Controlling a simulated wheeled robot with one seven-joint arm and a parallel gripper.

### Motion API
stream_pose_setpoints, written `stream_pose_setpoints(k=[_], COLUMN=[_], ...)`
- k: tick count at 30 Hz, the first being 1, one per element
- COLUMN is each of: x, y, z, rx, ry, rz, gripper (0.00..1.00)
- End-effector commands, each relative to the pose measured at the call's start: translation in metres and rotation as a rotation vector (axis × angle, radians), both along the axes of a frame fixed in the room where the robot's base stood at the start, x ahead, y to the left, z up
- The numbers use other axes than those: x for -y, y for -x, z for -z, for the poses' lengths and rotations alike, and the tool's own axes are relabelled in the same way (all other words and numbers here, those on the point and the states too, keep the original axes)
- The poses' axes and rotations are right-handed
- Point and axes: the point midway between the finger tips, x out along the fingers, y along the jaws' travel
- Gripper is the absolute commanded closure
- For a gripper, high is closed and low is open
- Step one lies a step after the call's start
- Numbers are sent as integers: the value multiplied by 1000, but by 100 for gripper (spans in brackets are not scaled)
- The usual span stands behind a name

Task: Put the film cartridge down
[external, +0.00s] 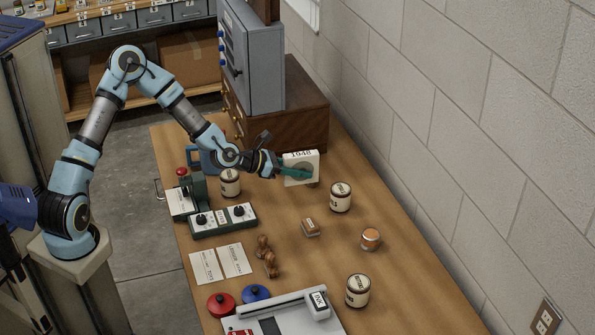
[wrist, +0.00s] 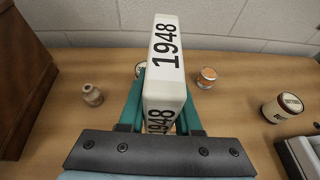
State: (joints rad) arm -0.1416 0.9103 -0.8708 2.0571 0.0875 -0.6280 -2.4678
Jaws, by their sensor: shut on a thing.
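The film cartridge (external: 300,158) is a white, flat box marked "1948". In the wrist view the film cartridge (wrist: 164,85) stands between my two teal fingers, its label on the top and near faces. My gripper (external: 296,173) is shut on it, and the fingers also show in the wrist view (wrist: 160,100). It seems held above the wooden table (external: 375,285), towards the wall side. The gap beneath it is hard to judge. The cartridge hides part of the table behind it.
A cream jar (external: 340,198) stands close right of the cartridge, with an orange-topped jar (external: 371,239) nearer the camera. Another jar (external: 230,183) and a control box (external: 222,220) are left. A wooden cabinet (external: 300,110) stands behind. Bare tabletop lies between jars and wall.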

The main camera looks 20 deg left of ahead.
Motion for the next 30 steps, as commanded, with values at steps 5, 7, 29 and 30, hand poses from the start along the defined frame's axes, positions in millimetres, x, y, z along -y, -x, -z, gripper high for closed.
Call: stream_pose_setpoints(k=[5,7,29,30], x=[69,89,131,131], y=[52,69,111,111], z=[28,35,112,115], rx=[-3,-2,2,3], ry=[3,3,4,4], rz=[147,191,292,291], gripper=[100,100,100,100])
